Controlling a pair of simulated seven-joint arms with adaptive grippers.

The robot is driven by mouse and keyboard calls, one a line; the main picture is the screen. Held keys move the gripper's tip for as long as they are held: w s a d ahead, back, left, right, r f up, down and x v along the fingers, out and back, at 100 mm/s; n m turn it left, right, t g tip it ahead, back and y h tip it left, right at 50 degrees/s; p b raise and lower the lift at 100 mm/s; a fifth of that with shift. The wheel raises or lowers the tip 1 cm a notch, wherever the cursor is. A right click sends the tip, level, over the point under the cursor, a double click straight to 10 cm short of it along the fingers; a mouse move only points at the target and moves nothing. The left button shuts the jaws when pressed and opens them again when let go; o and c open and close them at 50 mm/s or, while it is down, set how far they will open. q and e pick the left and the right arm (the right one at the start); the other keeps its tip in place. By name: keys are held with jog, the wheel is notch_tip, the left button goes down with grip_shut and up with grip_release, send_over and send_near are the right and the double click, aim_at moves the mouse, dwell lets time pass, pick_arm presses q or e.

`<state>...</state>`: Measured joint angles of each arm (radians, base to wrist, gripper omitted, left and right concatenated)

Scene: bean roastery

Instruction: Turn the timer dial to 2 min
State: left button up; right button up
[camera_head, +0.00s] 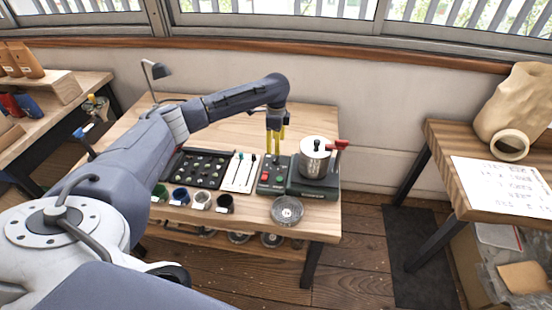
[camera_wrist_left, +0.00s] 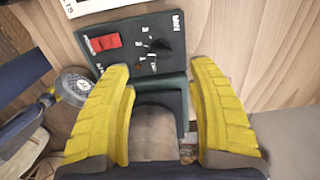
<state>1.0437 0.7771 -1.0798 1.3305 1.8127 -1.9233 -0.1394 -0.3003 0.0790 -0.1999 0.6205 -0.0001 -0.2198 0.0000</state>
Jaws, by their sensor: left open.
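The timer dial is a small black knob (camera_wrist_left: 160,47) on a dark green panel (camera_wrist_left: 125,28) in the left wrist view. The numbers 1, 2 and 3 and the word MIN are printed beside it; where its pointer stands is too small to tell. A red switch (camera_wrist_left: 105,42) sits to its left. My left gripper (camera_wrist_left: 158,70) has its yellow fingers spread wide, with the dial beyond the tips, between them in the picture. In the head view the left gripper (camera_head: 275,150) points down above the green unit (camera_head: 267,188), apart from it. My right gripper is not in view.
A silver canister (camera_head: 315,158) with a black knob and red handle (camera_head: 341,144) stands on the unit's right part. A black bean tray (camera_head: 197,170), a white tool mat (camera_head: 240,172), small cups (camera_head: 202,200) and a round dish (camera_head: 287,210) are nearby.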

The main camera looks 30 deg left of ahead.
aim_at(276, 158)
pick_arm(q)
jog(key=shift+f, duration=3.95)
jog(key=shift+c, duration=0.5)
grip_shut()
jog(key=shift+m, duration=0.9)
jog(key=shift+o, duration=0.5)
grip_release()
jog(key=shift+r, duration=0.1)
notch_tip(276, 158, up, 12)
